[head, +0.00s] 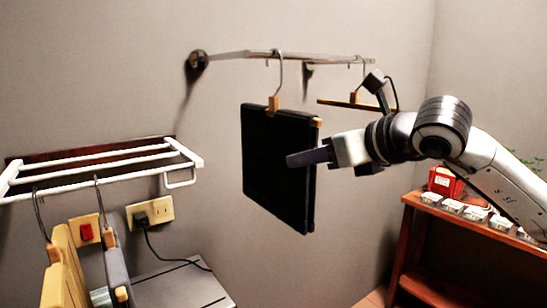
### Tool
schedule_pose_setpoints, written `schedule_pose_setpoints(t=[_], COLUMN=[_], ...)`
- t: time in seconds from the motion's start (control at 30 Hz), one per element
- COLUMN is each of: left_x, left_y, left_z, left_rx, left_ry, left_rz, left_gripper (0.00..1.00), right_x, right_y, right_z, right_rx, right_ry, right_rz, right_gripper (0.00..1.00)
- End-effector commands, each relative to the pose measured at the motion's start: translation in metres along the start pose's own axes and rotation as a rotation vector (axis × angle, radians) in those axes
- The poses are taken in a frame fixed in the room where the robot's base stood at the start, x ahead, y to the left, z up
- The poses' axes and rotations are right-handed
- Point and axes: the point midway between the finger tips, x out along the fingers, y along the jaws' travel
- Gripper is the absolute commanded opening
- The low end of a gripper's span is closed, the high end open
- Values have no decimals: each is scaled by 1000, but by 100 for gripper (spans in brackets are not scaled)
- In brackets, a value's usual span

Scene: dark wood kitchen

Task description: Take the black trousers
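The black trousers (278,165) hang folded over a wooden hanger (273,103), whose metal hook is on the wall rail (300,55). My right gripper (300,158) is at the trousers' right edge. One dark finger lies across the front of the cloth, pointing left. The other finger is not visible, and I cannot tell whether the gripper is shut on the cloth. My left gripper is not in view.
Another wooden hanger (345,104) hangs to the right, partly behind my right arm. A white rack (100,165) with hung garments (65,265) is at left. A wooden shelf (445,215) with a red box (445,182) and small containers stands at right.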

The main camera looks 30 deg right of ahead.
Motion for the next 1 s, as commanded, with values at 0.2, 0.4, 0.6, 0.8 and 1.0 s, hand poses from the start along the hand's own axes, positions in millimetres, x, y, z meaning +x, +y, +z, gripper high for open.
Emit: schedule_pose_setpoints(t=[0.2,0.4,0.6,0.8,1.0], left_x=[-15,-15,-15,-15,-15], left_y=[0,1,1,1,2], left_z=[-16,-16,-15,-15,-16], left_rx=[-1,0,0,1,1], left_ry=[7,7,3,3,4], left_rz=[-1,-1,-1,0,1], left_gripper=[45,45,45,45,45], right_x=[32,41,41,41,40], right_y=[3,3,3,3,3], right_z=[6,4,4,4,6], right_rx=[1,-2,-2,-2,-2], right_ry=[1,0,0,0,-6], right_rz=[3,1,1,1,1], right_gripper=[45,45,35,1,0])
